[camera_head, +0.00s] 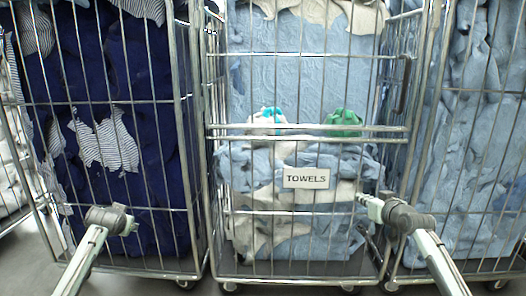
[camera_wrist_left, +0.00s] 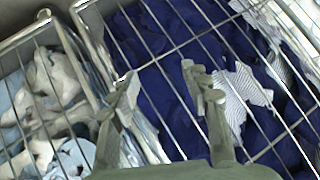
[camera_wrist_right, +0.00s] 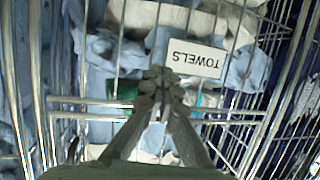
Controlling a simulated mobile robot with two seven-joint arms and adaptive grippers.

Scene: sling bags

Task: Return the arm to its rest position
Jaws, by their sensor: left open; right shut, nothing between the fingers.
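My right gripper (camera_head: 368,206) is in front of the lower right part of the middle cage trolley (camera_head: 300,130). In the right wrist view its fingers (camera_wrist_right: 160,82) are closed together with nothing between them. My left arm comes in at the lower left, in front of the left trolley; its fingers are hard to make out in the head view. In the left wrist view the left gripper (camera_wrist_left: 163,88) is open and empty, its two fingers apart in front of the trolley bars.
A white-and-teal bundle (camera_head: 268,117) and a green bundle (camera_head: 343,121) rest in the middle trolley on blue cloth. A TOWELS sign (camera_head: 306,178) hangs on its front. The left trolley (camera_head: 110,102) holds dark blue cloth; the right trolley (camera_head: 480,92) holds light blue cloth.

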